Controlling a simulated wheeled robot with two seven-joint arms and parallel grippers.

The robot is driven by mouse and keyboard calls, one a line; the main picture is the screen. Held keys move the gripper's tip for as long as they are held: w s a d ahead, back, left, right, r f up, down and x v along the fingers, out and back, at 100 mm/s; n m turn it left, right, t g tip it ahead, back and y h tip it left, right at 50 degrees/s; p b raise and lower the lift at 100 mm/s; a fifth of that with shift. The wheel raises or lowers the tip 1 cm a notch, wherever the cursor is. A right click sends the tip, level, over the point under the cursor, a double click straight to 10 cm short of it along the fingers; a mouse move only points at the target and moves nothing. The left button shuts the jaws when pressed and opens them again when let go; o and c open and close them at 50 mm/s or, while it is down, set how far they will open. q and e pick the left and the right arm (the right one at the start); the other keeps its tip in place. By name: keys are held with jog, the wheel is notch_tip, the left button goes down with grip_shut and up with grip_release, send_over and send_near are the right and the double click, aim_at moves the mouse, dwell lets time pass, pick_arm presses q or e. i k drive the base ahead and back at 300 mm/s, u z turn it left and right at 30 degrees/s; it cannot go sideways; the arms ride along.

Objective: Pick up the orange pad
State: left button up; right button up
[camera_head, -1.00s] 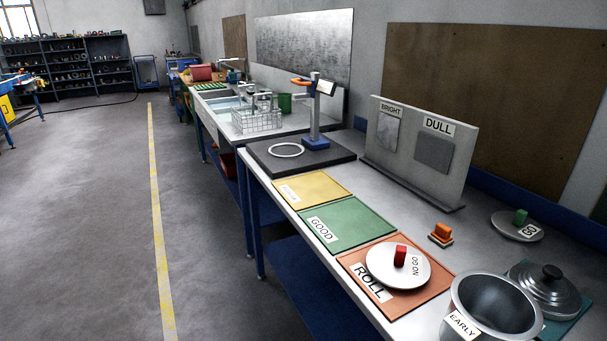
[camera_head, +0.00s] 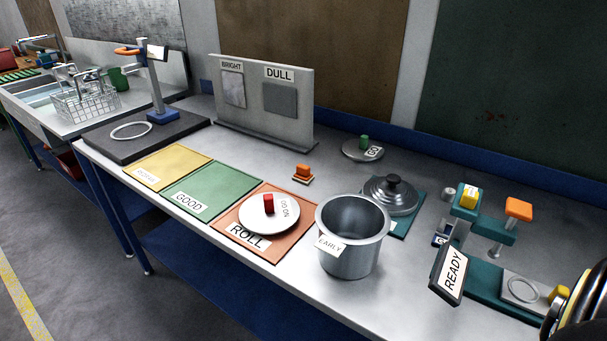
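A small orange pad (camera_head: 303,172) with a raised orange grip and a pale lower edge lies on the grey steel bench (camera_head: 330,155). It is behind the red-orange ROLL mat (camera_head: 282,250) and to the left of the open pot (camera_head: 353,240). Nothing touches it from above. Another orange block (camera_head: 518,209) tops a post on the teal fixture at the right. Neither of my grippers shows in the head view.
The pot's lid (camera_head: 390,195) rests on a teal mat. A NO GO disc (camera_head: 268,214) with a red knob lies on the ROLL mat. A teal fixture (camera_head: 485,285) with a READY sign fills the right. A grey BRIGHT/DULL panel (camera_head: 262,105) stands behind. Bench around the pad is clear.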

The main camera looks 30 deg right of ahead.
aim_at(302, 176)
jog(key=z, duration=4.25)
jog(key=k, duration=1.4)
jog(key=u, duration=1.5)
jog(key=i, duration=0.5)
jog(key=u, duration=0.05)
